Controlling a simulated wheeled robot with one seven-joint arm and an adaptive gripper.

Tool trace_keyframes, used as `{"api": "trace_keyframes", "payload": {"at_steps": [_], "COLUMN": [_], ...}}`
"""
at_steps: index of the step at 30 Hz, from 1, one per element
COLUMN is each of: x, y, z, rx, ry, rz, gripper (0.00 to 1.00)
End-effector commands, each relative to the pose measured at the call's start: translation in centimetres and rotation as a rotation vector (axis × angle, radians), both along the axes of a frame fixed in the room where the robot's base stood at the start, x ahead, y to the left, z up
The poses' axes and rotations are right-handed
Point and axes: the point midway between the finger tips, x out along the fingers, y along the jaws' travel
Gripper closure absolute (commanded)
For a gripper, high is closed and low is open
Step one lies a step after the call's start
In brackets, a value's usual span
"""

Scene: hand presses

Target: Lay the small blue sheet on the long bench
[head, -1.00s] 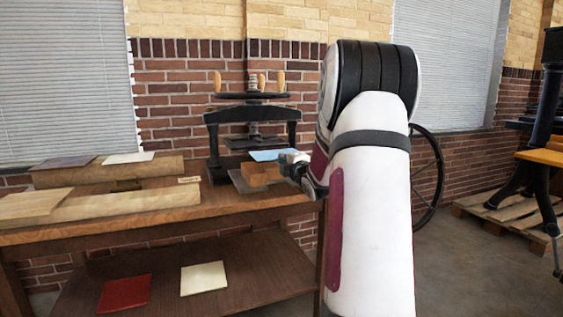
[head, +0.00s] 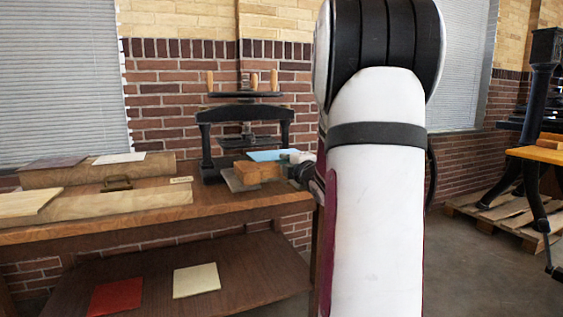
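The small blue sheet (head: 270,155) lies flat on top of a wooden block (head: 255,171) at the foot of the black hand press. My gripper (head: 293,157) is at the right edge of the sheet, largely hidden behind my own white arm. I cannot tell whether its fingers are open or shut on the sheet. The long wooden bench (head: 150,224) runs along the brick wall to the left and bears the press and block.
The black press (head: 244,114) stands behind the block. Boxes or boards (head: 110,205) fill the bench's left part, with a grey sheet (head: 54,161) and a white sheet (head: 119,158) on top. The lower shelf holds a red sheet (head: 116,297) and a cream sheet (head: 196,281).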

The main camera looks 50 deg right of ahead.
Motion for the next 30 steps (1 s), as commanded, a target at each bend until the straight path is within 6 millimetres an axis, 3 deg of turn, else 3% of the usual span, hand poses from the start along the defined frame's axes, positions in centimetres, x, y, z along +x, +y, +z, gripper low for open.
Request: {"api": "trace_keyframes", "payload": {"at_steps": [21,30], "x": [-6.7,-8.3], "y": [4.0,5.0], "z": [0.0,0.0], "rx": [-0.002,0.000], "ry": [0.000,0.001], "rz": [-0.002,-0.001], "gripper": [1.00,1.00]}}
